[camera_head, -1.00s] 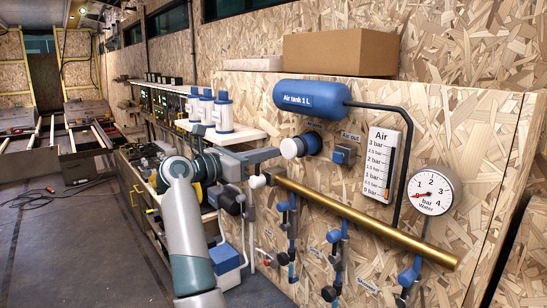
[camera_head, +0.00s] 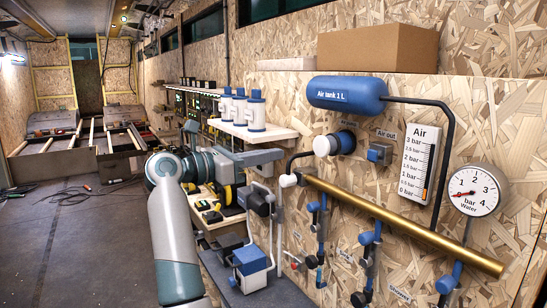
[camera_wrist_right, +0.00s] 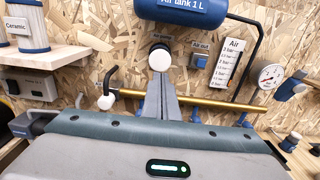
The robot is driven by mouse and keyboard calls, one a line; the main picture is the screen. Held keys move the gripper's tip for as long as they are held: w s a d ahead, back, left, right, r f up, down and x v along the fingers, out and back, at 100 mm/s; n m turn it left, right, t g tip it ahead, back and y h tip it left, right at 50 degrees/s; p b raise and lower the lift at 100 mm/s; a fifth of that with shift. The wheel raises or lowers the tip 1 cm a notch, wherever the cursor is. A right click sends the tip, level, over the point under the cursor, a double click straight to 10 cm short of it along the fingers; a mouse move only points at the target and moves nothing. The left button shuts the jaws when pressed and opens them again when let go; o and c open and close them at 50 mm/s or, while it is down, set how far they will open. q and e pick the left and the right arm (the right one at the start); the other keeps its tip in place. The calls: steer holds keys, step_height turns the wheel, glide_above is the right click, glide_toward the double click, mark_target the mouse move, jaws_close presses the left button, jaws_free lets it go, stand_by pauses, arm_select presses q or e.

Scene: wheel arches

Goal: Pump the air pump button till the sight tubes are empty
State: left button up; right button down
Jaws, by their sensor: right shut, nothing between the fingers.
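The air pump (camera_head: 344,141) is a blue cylinder on the wooden panel with a round white button (camera_head: 323,145) facing out. The button also shows in the right wrist view (camera_wrist_right: 159,60). My right gripper (camera_head: 281,156) is shut and empty; its tips point at the button, with a visible gap in the head view. The wrist view shows its fingers (camera_wrist_right: 161,106) together just below the button. Fittings hang below the brass pipe (camera_head: 400,223); which are sight tubes, and their fill, I cannot tell. My left gripper is out of view.
A blue air tank (camera_head: 347,94) is above the pump. The air scale (camera_head: 417,164) has orange near its bottom. The water dial's (camera_head: 474,190) red needle is near zero. Canisters (camera_head: 241,107) stand on a shelf at left.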

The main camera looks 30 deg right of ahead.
steer(key=shift+d, duration=0.2)
steer(key=b, duration=0.1)
glide_toward(319, 146)
steer(key=shift+w+d, duration=0.1)
steer(key=shift+d, duration=2.6)
steer(key=shift+d, duration=0.1)
steer(key=shift+w+d, duration=0.15)
steer(key=shift+d, duration=1.5)
steer(key=shift+a+b, duration=0.15)
steer(key=shift+b, duration=0.15)
steer(key=shift+a+f+b, duration=0.1)
steer(key=shift+a+b, duration=0.35)
steer(key=shift+a, duration=0.7)
steer(key=shift+s+a, duration=0.35)
steer(key=shift+a, duration=0.1)
